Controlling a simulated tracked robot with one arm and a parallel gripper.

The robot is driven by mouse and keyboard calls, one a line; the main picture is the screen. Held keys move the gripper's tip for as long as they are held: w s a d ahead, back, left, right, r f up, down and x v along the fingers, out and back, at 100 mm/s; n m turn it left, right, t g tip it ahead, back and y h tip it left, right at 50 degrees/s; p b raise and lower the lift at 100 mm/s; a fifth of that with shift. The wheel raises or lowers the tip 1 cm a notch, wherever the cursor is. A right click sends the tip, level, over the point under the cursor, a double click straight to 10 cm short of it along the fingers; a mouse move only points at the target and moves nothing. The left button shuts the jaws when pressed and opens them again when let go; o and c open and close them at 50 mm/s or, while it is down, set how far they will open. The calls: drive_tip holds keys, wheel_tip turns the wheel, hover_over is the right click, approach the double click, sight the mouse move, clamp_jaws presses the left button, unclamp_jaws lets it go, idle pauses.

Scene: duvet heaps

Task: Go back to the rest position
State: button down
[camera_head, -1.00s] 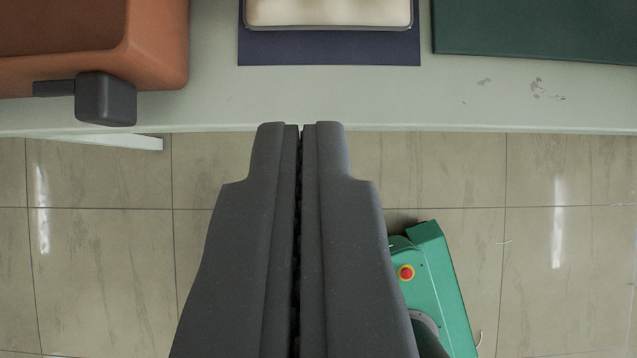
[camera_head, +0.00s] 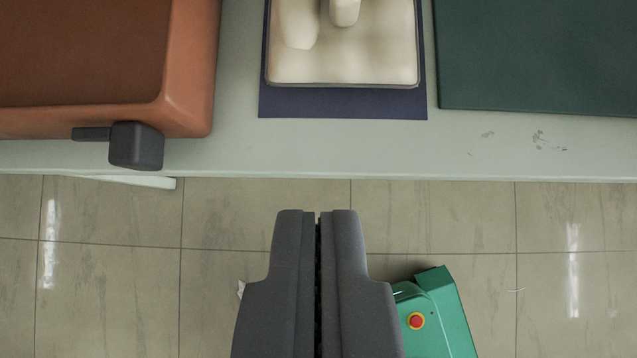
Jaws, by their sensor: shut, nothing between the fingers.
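My gripper (camera_head: 317,213) is shut and empty, its two grey fingers side by side at the bottom centre of the head camera view. The fingertips show over the tiled floor, in front of the table's near edge. Part of my green base (camera_head: 447,310) with a red button shows below and to the right of the fingers.
A pale table (camera_head: 370,150) spans the top. The floor (camera_head: 430,220) is clear.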

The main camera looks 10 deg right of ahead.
wheel_tip(320, 180, up, 26)
drive_tip(key=w+d+n+t+y, duration=0.2)
drive_tip(key=t, duration=0.2)
drive_tip(key=s+d+r+t, duration=0.2)
drive_tip(key=s+d+r, duration=0.1)
drive_tip(key=r, duration=0.8)
drive_tip(key=s+d+r+n+t, duration=0.1)
drive_tip(key=s+d+r, duration=0.3)
drive_tip(key=r, duration=0.7)
drive_tip(key=shift+s+n+t, duration=0.3)
drive_tip(key=shift+s+t, duration=0.1)
drive_tip(key=shift+t, duration=0.2)
